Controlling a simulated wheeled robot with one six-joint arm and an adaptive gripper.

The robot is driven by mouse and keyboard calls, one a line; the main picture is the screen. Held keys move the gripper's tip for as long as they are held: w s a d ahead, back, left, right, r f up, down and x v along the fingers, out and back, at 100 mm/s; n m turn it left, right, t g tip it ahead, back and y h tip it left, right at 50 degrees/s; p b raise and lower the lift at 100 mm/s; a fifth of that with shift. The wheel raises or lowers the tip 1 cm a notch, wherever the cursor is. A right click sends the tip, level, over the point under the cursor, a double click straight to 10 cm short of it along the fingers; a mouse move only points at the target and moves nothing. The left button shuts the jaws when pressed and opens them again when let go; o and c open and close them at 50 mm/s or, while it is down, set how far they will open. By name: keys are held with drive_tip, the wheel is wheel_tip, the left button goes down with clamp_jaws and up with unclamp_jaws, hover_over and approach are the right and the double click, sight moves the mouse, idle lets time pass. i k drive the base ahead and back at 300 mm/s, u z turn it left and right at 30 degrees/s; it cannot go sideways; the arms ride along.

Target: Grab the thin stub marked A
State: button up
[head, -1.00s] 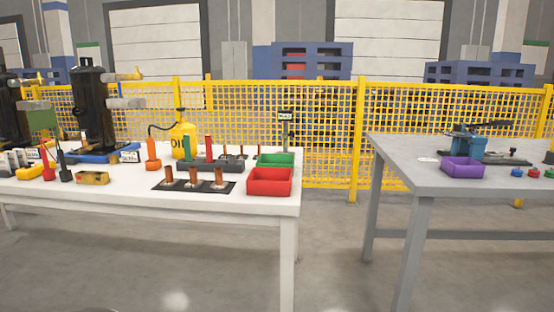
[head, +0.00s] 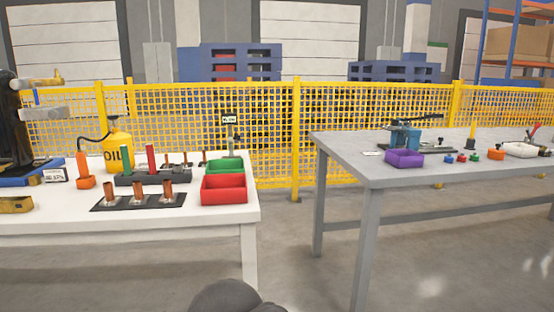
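Several copper stubs stand upright on the white table (head: 215,221) at the left. Three thicker stubs, with a middle one (head: 138,193), stand in a row on a black mat (head: 178,203). Thinner copper stubs, one of them at the right (head: 204,158), stand in a row behind, partly hidden by a dark block with a green and a red stick. No letter A can be read on any stub at this distance. My gripper is not in view; only a dark rounded part of my arm shows at the bottom edge.
A red bin (head: 224,189) and a green bin (head: 222,165) stand at the white table's right end. A yellow oil can (head: 118,153) is behind. A grey table (head: 340,150) with a purple bin (head: 404,159) stands right, across a floor gap. A yellow fence (head: 296,130) runs behind.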

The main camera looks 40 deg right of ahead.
sight(203, 164)
drive_tip(key=z, duration=0.75)
drive_tip(key=i, duration=0.4)
